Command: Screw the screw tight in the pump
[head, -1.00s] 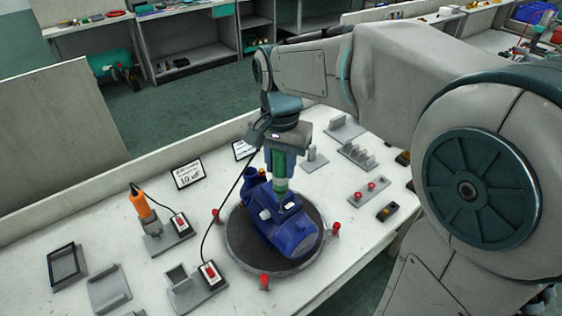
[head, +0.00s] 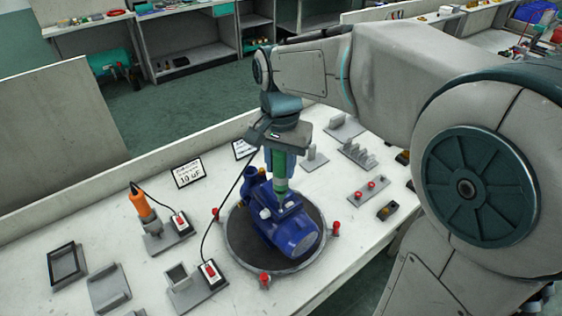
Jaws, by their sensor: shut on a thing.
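The blue pump (head: 290,230) lies on a round dark plate (head: 245,262) on the white workbench. My gripper (head: 281,160) points down over the pump, shut on a green and blue power screwdriver (head: 281,186). The screwdriver stands upright, and its lower end is at the top of the pump. A black cable runs from it down to a stand with a red switch. The screw is not visible. I cannot tell whether the screwdriver's tip touches it.
An orange screwdriver (head: 140,203) stands in a holder at the left. Red knobs (head: 265,281) ring the round plate. Grey holders (head: 357,153) stand at the back right. Empty grey trays (head: 108,290) lie at the front left. A sign (head: 188,173) stands behind the pump.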

